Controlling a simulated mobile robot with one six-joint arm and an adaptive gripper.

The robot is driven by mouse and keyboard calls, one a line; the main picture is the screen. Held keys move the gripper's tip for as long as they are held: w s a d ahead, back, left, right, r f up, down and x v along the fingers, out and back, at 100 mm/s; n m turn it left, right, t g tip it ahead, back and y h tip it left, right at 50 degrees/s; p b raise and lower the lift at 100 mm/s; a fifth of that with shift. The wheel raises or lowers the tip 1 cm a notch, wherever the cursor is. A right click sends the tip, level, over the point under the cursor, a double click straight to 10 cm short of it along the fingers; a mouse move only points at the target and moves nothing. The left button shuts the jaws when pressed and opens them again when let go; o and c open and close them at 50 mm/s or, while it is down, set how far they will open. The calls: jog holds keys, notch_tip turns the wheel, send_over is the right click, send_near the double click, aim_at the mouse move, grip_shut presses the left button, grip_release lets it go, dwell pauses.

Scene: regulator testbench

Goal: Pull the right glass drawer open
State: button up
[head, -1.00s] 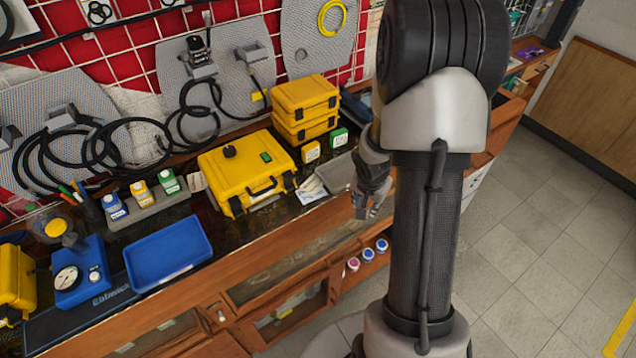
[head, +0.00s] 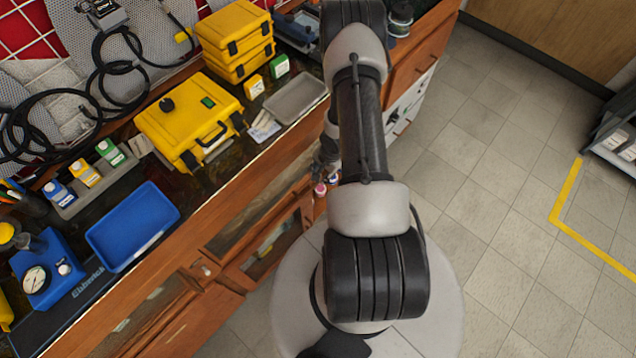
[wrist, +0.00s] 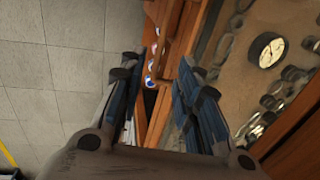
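The wooden bench front has a dark glass panel (head: 250,212) in its upper part, left of my gripper in the head view. I take it for the right glass drawer. In the wrist view a glass panel (wrist: 235,85) on the right shows a round gauge and several small fittings behind it. No gap shows that would mark it as open. My gripper (wrist: 157,78) is open and empty, its two fingers apart in front of the wooden frame. In the head view my gripper (head: 326,165) is beside the bench front, partly hidden by my arm.
Several small round-topped items (head: 320,188) sit low by the bench. A lower glass door (head: 272,245) stands beneath the panel. A blue tray (head: 133,226), a yellow case (head: 190,122) and a grey tray (head: 297,97) are on the bench top.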

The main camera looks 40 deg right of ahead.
jog(key=f+b, duration=0.1)
jog(key=f, duration=0.2)
jog(key=w+f, duration=0.1)
jog(key=f, duration=0.2)
jog(key=f+b, duration=0.1)
jog(key=f, duration=0.2)
jog(key=shift+w+b, duration=0.3)
jog(key=shift+w, duration=0.1)
jog(key=shift+c, duration=0.3)
grip_shut()
